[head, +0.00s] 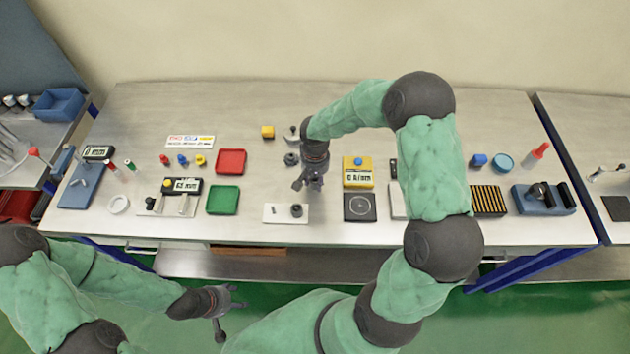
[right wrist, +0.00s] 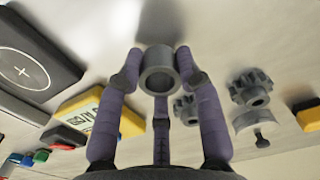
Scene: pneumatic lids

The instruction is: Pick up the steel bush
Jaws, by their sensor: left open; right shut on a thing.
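The steel bush (right wrist: 158,70) is a short grey ring with an open bore. In the right wrist view it sits between the fingertips of my right gripper (right wrist: 157,58), which is shut on it. My left gripper (head: 226,305) is open and empty, in front of the table's front edge.
A yellow device with a display (head: 358,166) and a dark square pad (head: 359,207) lie right of my right gripper. Behind it are a dark gear (head: 292,159) and a yellow block (head: 267,131). Red (head: 231,160) and green (head: 223,200) trays lie left. Bare table shows between them.

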